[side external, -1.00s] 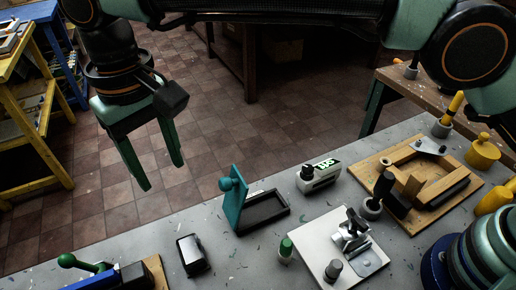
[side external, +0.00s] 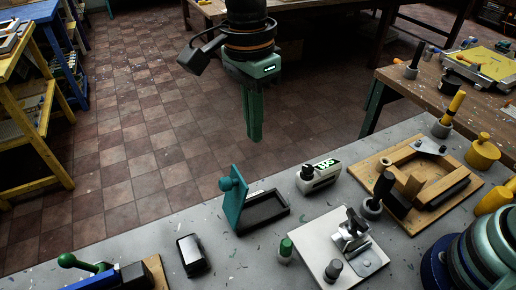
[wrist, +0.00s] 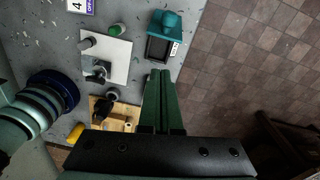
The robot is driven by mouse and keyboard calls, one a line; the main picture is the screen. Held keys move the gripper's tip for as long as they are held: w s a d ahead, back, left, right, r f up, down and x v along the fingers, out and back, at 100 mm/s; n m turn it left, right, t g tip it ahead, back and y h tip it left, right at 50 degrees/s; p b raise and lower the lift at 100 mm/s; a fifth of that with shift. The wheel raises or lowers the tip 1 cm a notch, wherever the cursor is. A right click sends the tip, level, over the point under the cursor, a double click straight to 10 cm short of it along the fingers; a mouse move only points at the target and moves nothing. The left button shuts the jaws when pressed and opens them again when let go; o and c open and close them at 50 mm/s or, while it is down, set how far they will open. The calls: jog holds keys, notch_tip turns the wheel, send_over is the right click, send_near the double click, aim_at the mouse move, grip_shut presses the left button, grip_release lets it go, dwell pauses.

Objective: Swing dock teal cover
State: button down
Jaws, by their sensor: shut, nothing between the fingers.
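The dock is a dark shallow tray (side external: 265,212) on the grey table, near its far edge. Its teal cover (side external: 236,204) stands raised on the tray's left side, with a round teal knob (side external: 226,184) facing left. In the wrist view the teal cover (wrist: 166,22) shows at the top, beside the dark tray (wrist: 158,48). My gripper (side external: 254,138) is shut and empty, pointing down above and beyond the table's far edge, apart from the dock. Its green fingers (wrist: 161,76) lie together in the wrist view, below the tray.
A white device with a green display (side external: 320,176) stands right of the dock. A white plate with a metal clamp (side external: 330,250), a green-capped piece (side external: 286,248) and a black box (side external: 192,255) are nearer. A wooden fixture (side external: 425,190) sits at right.

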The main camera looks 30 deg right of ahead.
notch_tip(320, 180, down, 11)
jog(key=d+m, duration=0.2)
jog(key=shift+s+a+r, duration=0.1)
jog(key=shift+a+r, duration=0.2)
jog(key=shift+a, duration=0.3)
jog(key=shift+s+a+r, duration=0.1)
jog(key=shift+a+r, duration=0.25)
jog(key=shift+a, duration=0.3)
jog(key=shift+s+a+r, duration=0.1)
jog(key=shift+a+r, duration=0.2)
jog(key=shift+a, duration=0.3)
jog(key=a, duration=0.6)
jog(key=shift+a+r, duration=0.2)
jog(key=shift+r, duration=0.15)
